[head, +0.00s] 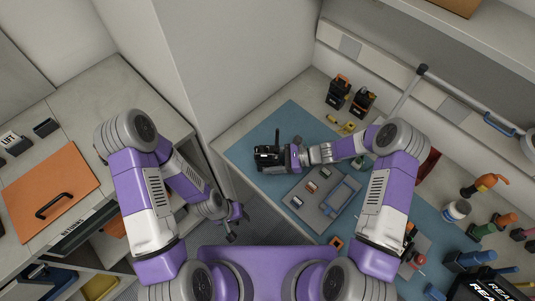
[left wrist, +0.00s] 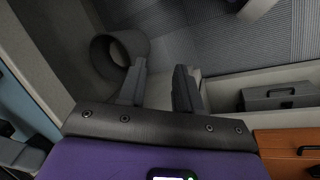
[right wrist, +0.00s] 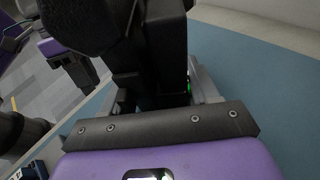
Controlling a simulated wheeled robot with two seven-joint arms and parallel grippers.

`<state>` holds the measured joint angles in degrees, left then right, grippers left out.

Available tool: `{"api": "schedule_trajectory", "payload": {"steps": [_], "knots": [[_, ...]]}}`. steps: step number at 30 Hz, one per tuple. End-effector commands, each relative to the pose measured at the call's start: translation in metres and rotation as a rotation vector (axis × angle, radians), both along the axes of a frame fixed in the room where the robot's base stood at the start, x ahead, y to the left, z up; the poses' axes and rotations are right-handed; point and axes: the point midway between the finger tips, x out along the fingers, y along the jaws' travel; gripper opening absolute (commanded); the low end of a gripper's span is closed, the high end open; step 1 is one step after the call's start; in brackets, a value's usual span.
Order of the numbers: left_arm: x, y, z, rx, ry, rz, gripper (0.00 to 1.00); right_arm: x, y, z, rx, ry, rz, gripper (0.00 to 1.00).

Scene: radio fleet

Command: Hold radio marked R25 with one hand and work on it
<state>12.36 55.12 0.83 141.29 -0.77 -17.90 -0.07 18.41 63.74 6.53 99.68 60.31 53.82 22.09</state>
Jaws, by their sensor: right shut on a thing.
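A black radio (head: 267,157) with a short upright antenna is at the left part of the blue mat (head: 245,153) in the head view. My right gripper (head: 287,157) is shut on it. In the right wrist view the dark radio (right wrist: 165,40) fills the space between the fingers, and a small green light shows on its side. Its label is too small or hidden to read. My left gripper (head: 232,228) is low beside the bench, over the floor gap. In the left wrist view its fingers (left wrist: 160,88) are apart with nothing between them.
A grey tray (head: 321,201) with small parts lies on the mat near the radio. Two more radios (head: 339,91) stand at the back. Bottles and tools (head: 487,184) crowd the right side. An orange panel with a handle (head: 50,190) is on the left counter.

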Motion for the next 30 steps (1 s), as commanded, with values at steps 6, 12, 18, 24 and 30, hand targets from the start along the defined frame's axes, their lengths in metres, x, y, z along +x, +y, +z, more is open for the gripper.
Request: {"api": "schedule_trajectory", "payload": {"steps": [6,12,18,24,30], "knots": [[0.044,0.007,-0.001,0.017,-0.021,-0.232,0.34,0.0,0.0,0.001,0.002,-0.001,0.001,0.42],[0.096,0.03,0.013,0.08,-0.017,-0.534,0.34,0.0,0.0,0.001,0.002,-0.001,0.0,0.42],[0.15,0.053,0.06,0.179,-0.008,-0.822,0.34,0.0,0.0,0.001,0.001,-0.001,0.0,0.42],[0.179,0.019,0.151,0.188,-0.14,-1.031,0.34,0.0,0.0,0.0,0.001,0.0,0.0,0.41],[0.181,-0.02,0.239,0.187,-0.29,-1.218,0.34,0.0,0.0,0.0,0.001,0.0,0.0,0.41]]}}
